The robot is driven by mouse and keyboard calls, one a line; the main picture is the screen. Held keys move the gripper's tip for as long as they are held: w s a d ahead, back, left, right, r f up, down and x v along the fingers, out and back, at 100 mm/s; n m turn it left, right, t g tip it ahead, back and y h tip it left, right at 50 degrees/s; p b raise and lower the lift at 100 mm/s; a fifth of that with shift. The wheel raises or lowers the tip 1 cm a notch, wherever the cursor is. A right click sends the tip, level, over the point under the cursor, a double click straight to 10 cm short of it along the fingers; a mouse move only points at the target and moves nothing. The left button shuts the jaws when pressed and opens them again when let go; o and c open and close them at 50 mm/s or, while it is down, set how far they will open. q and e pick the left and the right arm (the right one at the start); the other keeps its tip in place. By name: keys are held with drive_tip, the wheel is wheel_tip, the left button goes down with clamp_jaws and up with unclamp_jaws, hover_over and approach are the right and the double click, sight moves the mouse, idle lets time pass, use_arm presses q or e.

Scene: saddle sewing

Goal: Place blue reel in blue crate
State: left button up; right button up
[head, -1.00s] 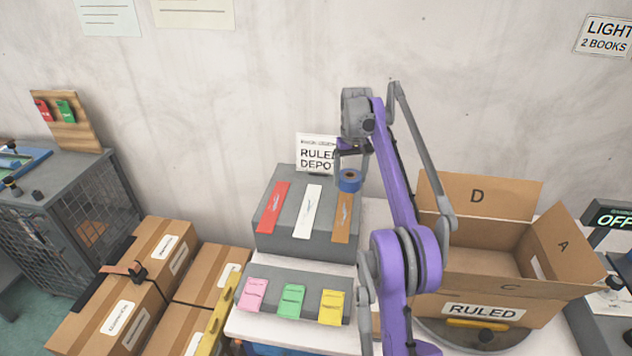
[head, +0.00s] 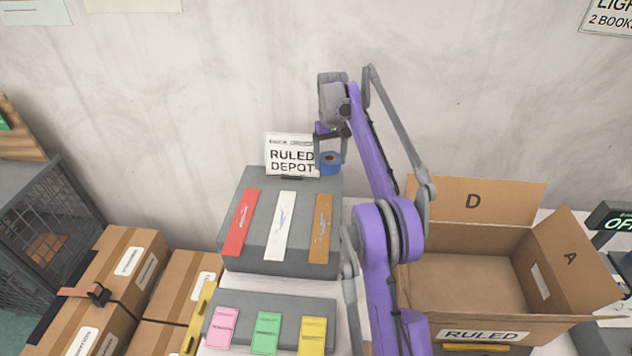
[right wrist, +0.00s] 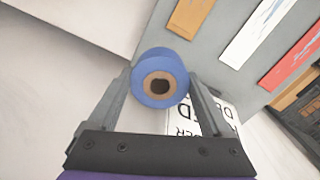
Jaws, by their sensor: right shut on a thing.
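The blue reel (head: 330,164) is a short blue roll with a brown core. My right gripper (head: 330,150) is shut on it and holds it up in front of the wall, by the right edge of the "RULED DEPOT" sign. In the right wrist view the reel (right wrist: 160,78) sits between the two fingers of my right gripper (right wrist: 160,95), its core hole facing the camera. I see no blue crate in these frames. My left gripper is not in view.
A grey stand (head: 290,190) holds red, white and brown strips; a lower grey block (head: 245,312) holds pink, green and yellow pieces. An open cardboard box (head: 470,285) marked "RULED" is at right. Closed boxes (head: 115,255) and a wire cage (head: 55,215) are at left.

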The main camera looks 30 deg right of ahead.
sight(329, 184)
drive_tip(key=shift+s+f, duration=0.25)
drive_tip(key=shift+f, duration=0.8)
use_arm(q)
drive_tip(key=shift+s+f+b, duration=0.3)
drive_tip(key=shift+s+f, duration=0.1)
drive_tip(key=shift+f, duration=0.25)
use_arm(e)
drive_tip(key=shift+w+f, duration=0.15)
drive_tip(key=shift+f, duration=1.7)
drive_tip(key=shift+f, duration=0.2)
drive_tip(key=o, duration=1.3)
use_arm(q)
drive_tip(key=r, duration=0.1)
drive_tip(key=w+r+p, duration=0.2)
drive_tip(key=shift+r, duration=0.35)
use_arm(e)
wheel_tip(329, 184, up, 12)
drive_tip(key=shift+r, duration=0.2)
